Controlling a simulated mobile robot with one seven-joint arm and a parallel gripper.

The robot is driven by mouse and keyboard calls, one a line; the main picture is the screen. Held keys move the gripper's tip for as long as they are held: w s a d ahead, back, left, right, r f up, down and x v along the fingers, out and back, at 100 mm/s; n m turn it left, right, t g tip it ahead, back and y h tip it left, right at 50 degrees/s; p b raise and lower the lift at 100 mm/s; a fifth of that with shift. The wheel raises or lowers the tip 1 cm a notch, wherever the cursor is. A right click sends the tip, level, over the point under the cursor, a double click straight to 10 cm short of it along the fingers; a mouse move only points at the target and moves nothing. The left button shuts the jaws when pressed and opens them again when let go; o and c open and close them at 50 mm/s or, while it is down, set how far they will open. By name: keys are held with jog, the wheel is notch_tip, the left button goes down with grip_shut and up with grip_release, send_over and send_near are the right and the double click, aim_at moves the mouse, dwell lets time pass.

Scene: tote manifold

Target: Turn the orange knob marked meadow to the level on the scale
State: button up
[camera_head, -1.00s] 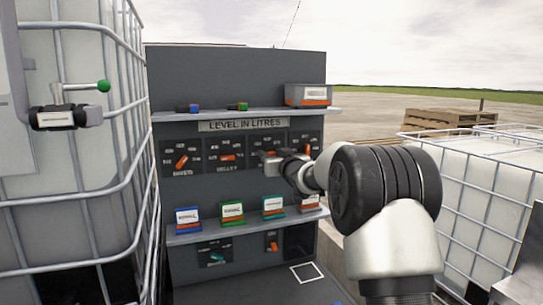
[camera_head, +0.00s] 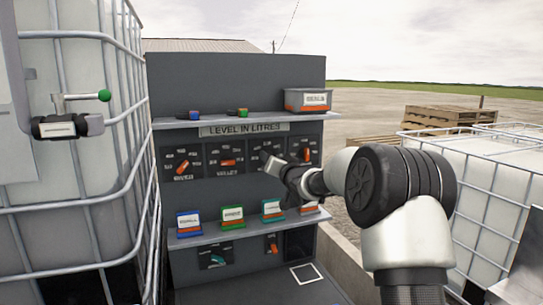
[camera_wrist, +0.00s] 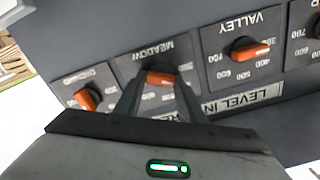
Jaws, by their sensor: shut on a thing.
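The orange meadow knob (camera_wrist: 160,77) sits on a dark dial plate marked MEADOW, which appears upside down in the wrist view. My gripper (camera_wrist: 161,82) is shut on this knob, one finger on each side. The fingers cover part of the scale, so I cannot read the level it points to. In the head view my gripper (camera_head: 270,165) is at the third dial from the left of the upper row and hides the knob there.
The valley knob (camera_head: 228,162) and river knob (camera_head: 183,166) are left of my gripper; another orange knob (camera_head: 307,154) is close on its right. A shelf (camera_head: 250,229) with several labelled boxes runs below, and an upper shelf (camera_head: 270,118) above. A caged tank (camera_head: 75,160) stands left.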

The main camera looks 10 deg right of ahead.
jog(key=shift+f+m+b, duration=0.2)
jog(key=shift+m+b, duration=1.85)
jog(key=shift+m, duration=3.3)
jog(key=shift+f+m+b, duration=0.15)
jog(key=shift+m+b, duration=1.85)
jog(key=shift+m, duration=3.35)
jog(key=shift+r, duration=0.1)
jog(key=o, duration=1)
jog(key=shift+o, duration=0.2)
